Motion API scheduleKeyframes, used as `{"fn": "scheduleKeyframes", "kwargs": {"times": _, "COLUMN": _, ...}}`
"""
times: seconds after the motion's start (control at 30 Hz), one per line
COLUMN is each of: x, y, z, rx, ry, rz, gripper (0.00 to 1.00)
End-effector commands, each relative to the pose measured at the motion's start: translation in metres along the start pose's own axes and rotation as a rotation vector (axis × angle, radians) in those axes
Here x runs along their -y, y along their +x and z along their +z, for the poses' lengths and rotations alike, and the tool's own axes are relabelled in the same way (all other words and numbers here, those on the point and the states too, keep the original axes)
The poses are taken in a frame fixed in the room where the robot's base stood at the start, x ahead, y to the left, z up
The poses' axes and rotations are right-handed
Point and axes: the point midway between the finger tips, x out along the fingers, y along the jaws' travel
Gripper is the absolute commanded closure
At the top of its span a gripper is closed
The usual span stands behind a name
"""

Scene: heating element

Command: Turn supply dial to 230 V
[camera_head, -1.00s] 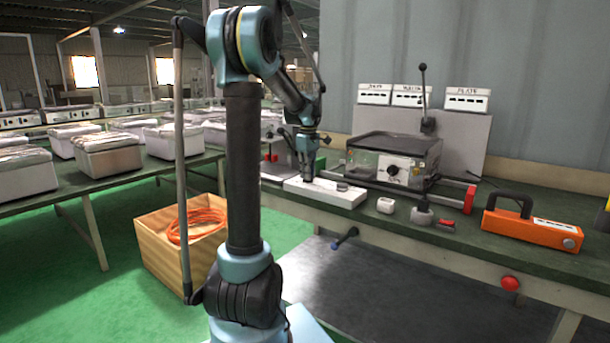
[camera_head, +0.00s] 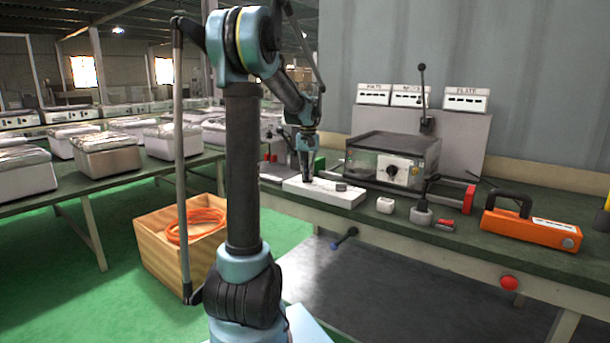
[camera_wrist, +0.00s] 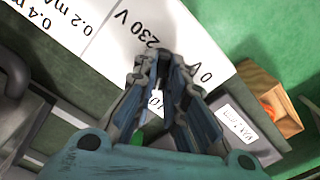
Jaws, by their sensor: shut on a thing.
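The white panel (camera_head: 350,198) lies flat on the green bench in the head view. In the wrist view the white panel (camera_wrist: 180,25) shows printed marks 230 V and 0 V, with 0.2 mA and 0.4 mA on its far left part. Another mark between the fingers is partly covered. My gripper (camera_head: 306,180) points down onto the left part of the panel. In the wrist view my gripper (camera_wrist: 163,62) is shut on the supply dial, beside the 230 V mark. The fingers hide the dial, so its pointer cannot be read. A second dark round knob (camera_head: 341,187) sits on the panel to the right.
A glass-sided box with a dial (camera_head: 393,162) stands behind the panel. A small white block (camera_head: 385,205), a grey lever unit (camera_head: 421,215) and an orange case (camera_head: 530,232) sit to the right. A wooden crate with orange cable (camera_head: 180,240) is on the floor.

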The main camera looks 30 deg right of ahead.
Motion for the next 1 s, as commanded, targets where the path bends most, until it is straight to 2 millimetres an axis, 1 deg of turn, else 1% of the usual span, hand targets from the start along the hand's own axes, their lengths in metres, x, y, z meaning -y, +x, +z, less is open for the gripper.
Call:
{"fn": "scheduleKeyframes", "kwargs": {"times": 0.03, "x": -0.0013, "y": 0.0004, "z": 0.0022, "rx": 0.004, "ry": 0.044, "rz": 0.002, "gripper": 1.00}}
{"fn": "scheduleKeyframes", "kwargs": {"times": 1.0, "x": -0.0007, "y": 0.0006, "z": 0.0030, "rx": 0.004, "ry": 0.963, "rz": 0.003, "gripper": 1.00}}
